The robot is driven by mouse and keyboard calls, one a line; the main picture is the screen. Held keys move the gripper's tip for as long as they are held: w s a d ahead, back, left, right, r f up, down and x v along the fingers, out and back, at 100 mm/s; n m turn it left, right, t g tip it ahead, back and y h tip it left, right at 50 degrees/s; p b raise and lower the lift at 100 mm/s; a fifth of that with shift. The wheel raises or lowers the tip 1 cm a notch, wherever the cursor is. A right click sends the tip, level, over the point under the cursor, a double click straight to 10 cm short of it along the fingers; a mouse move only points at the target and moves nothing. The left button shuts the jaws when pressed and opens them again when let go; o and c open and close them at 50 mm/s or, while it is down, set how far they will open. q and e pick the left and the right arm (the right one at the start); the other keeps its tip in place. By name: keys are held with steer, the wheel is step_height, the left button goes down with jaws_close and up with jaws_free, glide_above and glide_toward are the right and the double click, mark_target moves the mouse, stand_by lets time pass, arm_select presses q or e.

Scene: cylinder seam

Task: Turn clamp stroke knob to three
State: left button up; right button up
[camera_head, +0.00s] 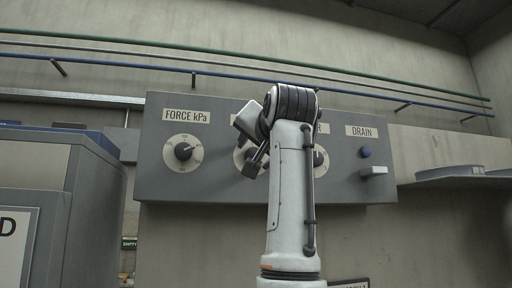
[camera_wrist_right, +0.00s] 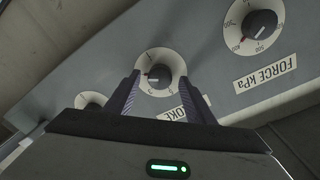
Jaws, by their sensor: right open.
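The clamp stroke knob (camera_wrist_right: 158,74) is a black knob on a round white dial, between my right gripper's (camera_wrist_right: 161,78) two fingertips in the wrist view. The gripper is open, one finger to each side of the knob in the picture; I cannot tell how near they are to it. The label below is partly hidden, showing "OKE". In the head view my right arm and gripper (camera_head: 256,158) cover most of this dial (camera_head: 239,156). My left gripper is out of view.
The grey panel (camera_head: 150,180) also carries a FORCE kPa knob (camera_head: 183,152), a partly covered knob (camera_head: 319,159), and a blue DRAIN button (camera_head: 365,152) above a pale handle (camera_head: 374,171). A grey cabinet (camera_head: 95,215) stands left; a shelf (camera_head: 450,182) juts out right.

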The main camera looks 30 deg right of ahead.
steer(key=shift+w+d, duration=0.1)
steer(key=shift+w, duration=0.2)
steer(key=c, duration=1.1)
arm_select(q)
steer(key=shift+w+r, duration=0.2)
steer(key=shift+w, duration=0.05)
arm_select(e)
steer(key=shift+o, duration=0.2)
steer(key=shift+n, duration=0.3)
steer(key=n, duration=0.5)
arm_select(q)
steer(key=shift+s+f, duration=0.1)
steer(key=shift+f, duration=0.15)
arm_select(e)
steer(key=n, duration=0.6)
steer(key=shift+n+t, duration=0.3)
steer(key=o, duration=1.1)
steer(key=shift+c, duration=0.2)
